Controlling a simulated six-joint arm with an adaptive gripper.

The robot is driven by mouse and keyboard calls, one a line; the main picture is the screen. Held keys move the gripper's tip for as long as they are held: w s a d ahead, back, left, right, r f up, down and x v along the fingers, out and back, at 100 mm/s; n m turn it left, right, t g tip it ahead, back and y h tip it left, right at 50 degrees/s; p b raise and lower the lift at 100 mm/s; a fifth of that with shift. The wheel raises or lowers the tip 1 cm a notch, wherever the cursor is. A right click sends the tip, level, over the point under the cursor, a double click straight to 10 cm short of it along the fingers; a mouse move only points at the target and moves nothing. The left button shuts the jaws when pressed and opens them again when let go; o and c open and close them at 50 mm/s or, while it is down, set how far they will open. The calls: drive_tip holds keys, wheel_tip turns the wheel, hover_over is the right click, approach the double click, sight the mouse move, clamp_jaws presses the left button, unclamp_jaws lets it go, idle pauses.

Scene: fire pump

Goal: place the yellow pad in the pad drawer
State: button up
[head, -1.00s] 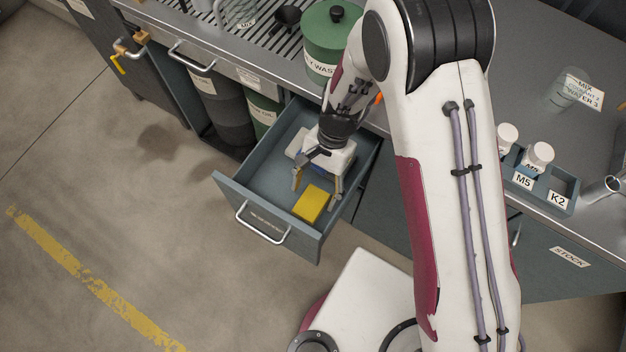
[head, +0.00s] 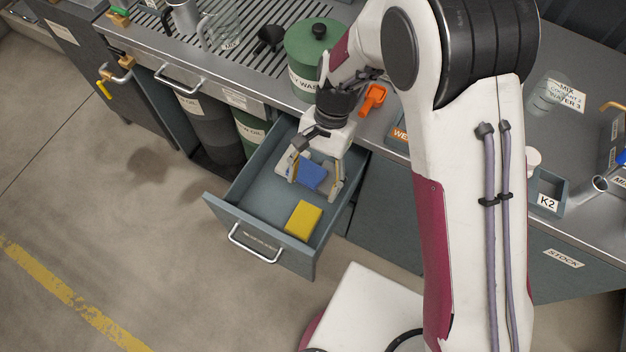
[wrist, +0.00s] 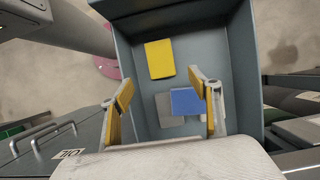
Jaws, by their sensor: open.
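The yellow pad (head: 303,221) lies flat inside the open pad drawer (head: 228,207), near its front. It also shows in the wrist view (wrist: 160,59) on the drawer floor, apart from my gripper. My gripper (head: 315,191) is open and empty, above the rear half of the drawer. In the wrist view its two fingers (wrist: 164,103) are spread wide, with nothing between them at fingertip height. A blue pad (wrist: 187,101) and a pale grey pad (wrist: 167,118) lie on the drawer floor behind the yellow pad.
The metal counter (head: 385,141) runs behind the drawer, with a green waste can (head: 312,62) and an orange object (head: 373,98) on it. An open bay with dark drums (head: 212,130) is left of the drawer. The floor in front is clear.

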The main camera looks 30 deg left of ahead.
drive_tip(key=shift+r, duration=0.1)
idle(0.6)
drive_tip(key=w+d+r+t+y, duration=0.1)
drive_tip(key=w+d+r+t, duration=0.15)
drive_tip(key=d+r, duration=0.65)
drive_tip(key=w+d+r+t+y, duration=0.15)
drive_tip(key=w+d+r, duration=0.25)
drive_tip(key=d+r, duration=0.5)
drive_tip(key=s+d+r+t+h, duration=0.1)
drive_tip(key=s+d+r+t, duration=0.2)
drive_tip(key=s+d+r, duration=0.2)
drive_tip(key=s+d+r+t+h, duration=0.1)
drive_tip(key=s+d+r+t, duration=0.2)
drive_tip(key=d, duration=0.9)
drive_tip(key=shift+v, duration=1.9)
drive_tip(key=shift+s+a+h, duration=0.1)
drive_tip(key=shift+s+h, duration=0.05)
drive_tip(key=shift+h, duration=0.1)
